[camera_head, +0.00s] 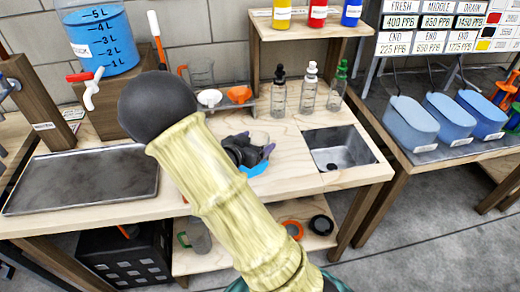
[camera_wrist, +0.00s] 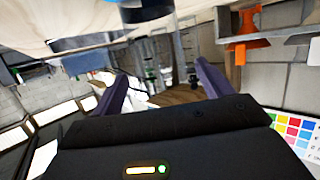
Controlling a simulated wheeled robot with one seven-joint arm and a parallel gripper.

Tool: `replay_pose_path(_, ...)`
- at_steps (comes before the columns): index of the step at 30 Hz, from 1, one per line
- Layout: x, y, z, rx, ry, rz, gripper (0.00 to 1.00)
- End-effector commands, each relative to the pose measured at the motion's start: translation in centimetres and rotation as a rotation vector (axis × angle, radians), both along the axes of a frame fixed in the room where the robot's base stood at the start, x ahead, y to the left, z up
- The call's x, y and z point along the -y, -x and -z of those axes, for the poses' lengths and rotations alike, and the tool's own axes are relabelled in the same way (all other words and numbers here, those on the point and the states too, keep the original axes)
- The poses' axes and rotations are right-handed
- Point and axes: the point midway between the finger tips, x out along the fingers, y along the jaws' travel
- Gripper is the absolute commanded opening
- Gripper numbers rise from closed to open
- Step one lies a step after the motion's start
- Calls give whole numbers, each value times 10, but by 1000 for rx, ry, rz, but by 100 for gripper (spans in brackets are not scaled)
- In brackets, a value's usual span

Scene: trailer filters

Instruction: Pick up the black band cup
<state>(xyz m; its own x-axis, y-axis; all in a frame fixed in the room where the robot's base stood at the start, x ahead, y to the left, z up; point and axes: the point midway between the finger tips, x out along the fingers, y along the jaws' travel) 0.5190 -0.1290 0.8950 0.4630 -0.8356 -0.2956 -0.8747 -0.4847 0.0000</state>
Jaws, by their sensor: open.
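My gripper (camera_head: 252,152) is black with purple fingers and hangs low over the middle of the wooden table, mostly behind my arm in the head view. In the wrist view its fingers (camera_wrist: 160,74) are apart, with nothing clearly gripped. A dark band (camera_wrist: 148,12), apparently on the black band cup, shows at the top of the tilted wrist view, just beyond the fingers. A blue piece (camera_head: 256,168) shows at the table just below the gripper.
A rack with a white funnel (camera_head: 209,97) and an orange funnel (camera_head: 238,94) stands behind. Dropper bottles (camera_head: 279,93) are at the back right. A sink (camera_head: 340,150) is at right, a dark tray (camera_head: 85,178) at left. A green-handled cup (camera_head: 199,240) is on the lower shelf.

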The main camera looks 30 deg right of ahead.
Motion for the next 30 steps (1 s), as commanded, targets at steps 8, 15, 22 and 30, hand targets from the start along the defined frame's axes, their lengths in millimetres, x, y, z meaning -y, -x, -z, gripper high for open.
replay_pose_path(8,33,-19,12,0,1,2,79)
replay_pose_path(15,37,-22,13,0,0,0,79)
replay_pose_path(22,36,-21,13,0,0,0,79)
replay_pose_path(30,36,-21,13,0,0,0,51)
